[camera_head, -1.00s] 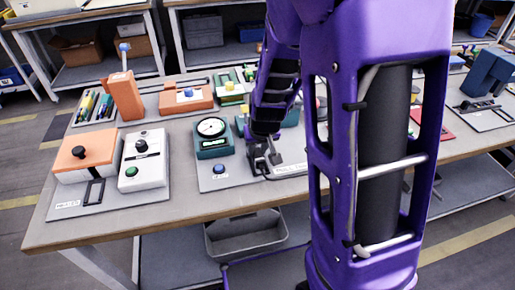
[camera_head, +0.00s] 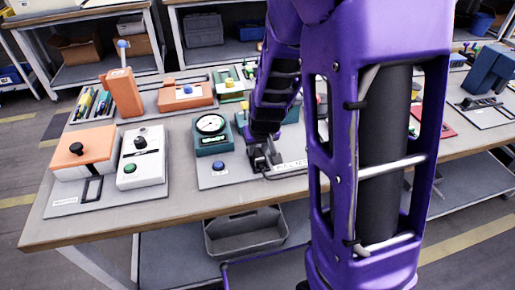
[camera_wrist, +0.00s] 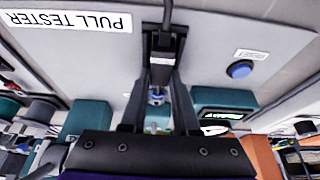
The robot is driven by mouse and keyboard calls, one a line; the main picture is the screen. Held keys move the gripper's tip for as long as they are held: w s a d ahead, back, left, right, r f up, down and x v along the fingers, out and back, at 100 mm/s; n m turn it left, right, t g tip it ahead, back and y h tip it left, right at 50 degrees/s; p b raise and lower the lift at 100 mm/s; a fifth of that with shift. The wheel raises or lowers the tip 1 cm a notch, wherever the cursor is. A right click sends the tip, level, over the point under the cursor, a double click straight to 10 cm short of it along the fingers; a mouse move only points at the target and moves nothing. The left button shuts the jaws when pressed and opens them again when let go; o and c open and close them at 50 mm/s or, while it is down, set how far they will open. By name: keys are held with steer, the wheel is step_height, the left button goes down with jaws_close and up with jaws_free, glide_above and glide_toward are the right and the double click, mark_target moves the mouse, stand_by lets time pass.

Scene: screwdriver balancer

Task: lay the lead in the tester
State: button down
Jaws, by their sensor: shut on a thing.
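The pull tester is a grey plate (camera_head: 228,179) with a teal gauge housing (camera_head: 210,136) and a blue button (camera_head: 217,166). My gripper (camera_head: 262,160) is low over this plate, right of the gauge. In the wrist view my gripper (camera_wrist: 163,52) is shut on the dark end of the lead (camera_wrist: 166,18), whose dark cable runs up out of the picture. A small blue and silver part (camera_wrist: 157,95) shows between the fingers. I cannot tell whether the lead touches the tester's seat; the fingers and arm hide much of it.
The "PULL TESTER" label (camera_wrist: 66,18) lies on the plate. A white box with a black knob (camera_head: 142,160) and an orange box (camera_head: 83,153) stand to the left. A grey bin (camera_head: 246,232) is below the table. My arm hides the table's middle.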

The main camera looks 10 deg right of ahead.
steer(key=c, duration=0.6)
jaws_free()
steer(key=shift+r, duration=0.1)
steer(key=shift+p+v, duration=5.15)
steer(key=shift+v, duration=3.5)
